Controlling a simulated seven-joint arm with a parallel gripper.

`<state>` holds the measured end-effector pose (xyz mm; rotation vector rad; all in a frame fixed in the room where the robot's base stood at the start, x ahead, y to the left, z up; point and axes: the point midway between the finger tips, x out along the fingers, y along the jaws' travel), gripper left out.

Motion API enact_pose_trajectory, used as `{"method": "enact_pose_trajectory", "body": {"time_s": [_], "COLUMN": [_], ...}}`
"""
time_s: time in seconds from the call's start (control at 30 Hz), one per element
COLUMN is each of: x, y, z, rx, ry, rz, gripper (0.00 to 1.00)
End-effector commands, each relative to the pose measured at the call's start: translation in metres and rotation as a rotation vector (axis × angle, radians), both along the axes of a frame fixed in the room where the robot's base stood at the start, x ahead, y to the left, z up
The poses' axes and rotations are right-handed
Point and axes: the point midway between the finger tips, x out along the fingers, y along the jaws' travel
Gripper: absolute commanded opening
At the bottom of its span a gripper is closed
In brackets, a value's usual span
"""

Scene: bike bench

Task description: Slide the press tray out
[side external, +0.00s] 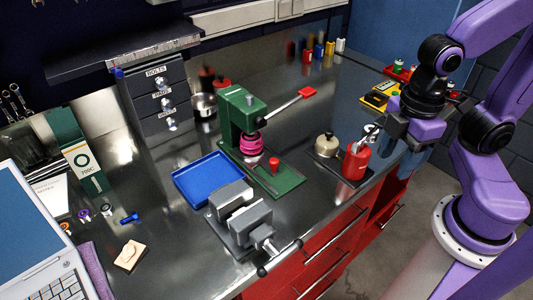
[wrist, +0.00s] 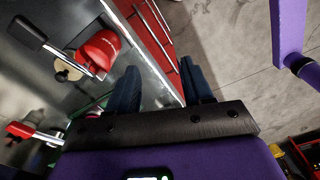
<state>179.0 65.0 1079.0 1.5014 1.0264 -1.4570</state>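The green press (side external: 243,110) stands on the middle of the steel bench, with a red-ended lever reaching right and a magenta coil-like part below its head. Its flat green base (side external: 285,183) extends toward the bench front; I cannot tell whether a separate tray sits in it. A shallow blue tray (side external: 208,180) lies on the bench left of the press. My gripper (side external: 398,146) is well to the right of the press, near the bench's front edge. In the wrist view my gripper (wrist: 159,68) has its two dark fingers apart with nothing between them.
A red canister (side external: 356,162) and a cream pot (side external: 326,146) stand between my gripper and the press. A grey vise (side external: 240,215) sits in front of the blue tray. Red drawers (side external: 335,240) line the bench front.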

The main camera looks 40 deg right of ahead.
Motion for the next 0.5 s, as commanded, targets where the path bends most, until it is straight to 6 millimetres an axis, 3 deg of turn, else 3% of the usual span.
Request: {"method": "enact_pose_trajectory", "body": {"time_s": [0.5], "x": [0.126], "y": [0.077], "z": [0.049], "rx": [-0.023], "ry": [-0.010], "rz": [0.803], "gripper": [0.51]}}
